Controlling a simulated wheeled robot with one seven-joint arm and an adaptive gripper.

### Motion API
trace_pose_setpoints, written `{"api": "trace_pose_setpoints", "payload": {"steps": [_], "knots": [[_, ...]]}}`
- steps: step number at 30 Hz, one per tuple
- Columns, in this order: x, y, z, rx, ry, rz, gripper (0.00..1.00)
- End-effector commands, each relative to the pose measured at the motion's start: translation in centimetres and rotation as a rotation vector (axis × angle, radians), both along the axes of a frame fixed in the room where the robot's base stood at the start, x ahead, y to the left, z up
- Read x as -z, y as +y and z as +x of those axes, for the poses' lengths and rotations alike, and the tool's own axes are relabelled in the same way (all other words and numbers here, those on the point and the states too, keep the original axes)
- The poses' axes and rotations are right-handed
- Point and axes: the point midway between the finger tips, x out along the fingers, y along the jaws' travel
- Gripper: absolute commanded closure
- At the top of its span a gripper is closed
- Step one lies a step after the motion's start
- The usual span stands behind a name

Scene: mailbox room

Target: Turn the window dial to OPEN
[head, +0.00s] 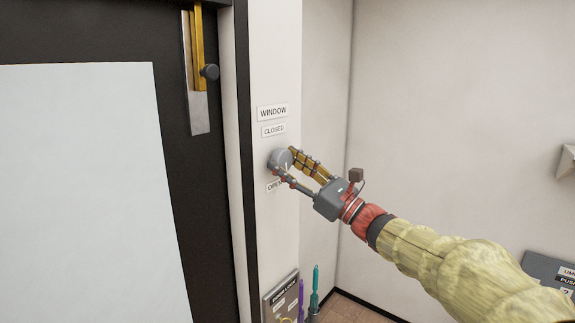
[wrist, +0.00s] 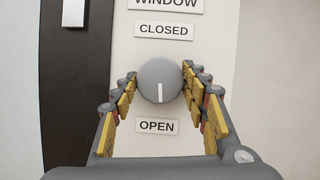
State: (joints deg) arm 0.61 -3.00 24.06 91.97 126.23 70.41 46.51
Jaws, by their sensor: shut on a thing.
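The window dial (head: 279,158) is a round grey knob on the white wall strip. In the wrist view the dial (wrist: 159,82) has a white pointer line aimed down at the OPEN label (wrist: 157,126). The CLOSED label (wrist: 163,31) is above the dial, and the WINDOW label (head: 273,112) is above that. My gripper (head: 286,165) has its yellow-padded fingers on either side of the dial, shut on it. In the head view a finger partly covers the OPEN label (head: 275,186).
A dark-framed door or window with a large pale panel (head: 85,190) is at the left, with a brass and steel latch (head: 198,70). Below the dial are a grey labelled box (head: 281,297) and purple and green pens (head: 315,288). A grey panel (head: 548,270) is at the right.

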Motion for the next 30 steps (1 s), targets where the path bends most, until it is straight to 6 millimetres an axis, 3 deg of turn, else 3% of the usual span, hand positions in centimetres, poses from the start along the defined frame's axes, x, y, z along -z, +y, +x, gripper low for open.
{"api": "trace_pose_setpoints", "payload": {"steps": [18, 19, 27, 30], "knots": [[0.41, 0.02, 0.08, 0.0, 0.037, 0.023, 0.81], [0.42, 0.02, 0.09, 0.0, 0.037, 0.023, 0.54], [0.2, 0.02, 0.03, 0.001, 0.034, 0.023, 0.38], [0.16, 0.02, 0.03, 0.0, 0.033, 0.023, 0.38]]}}
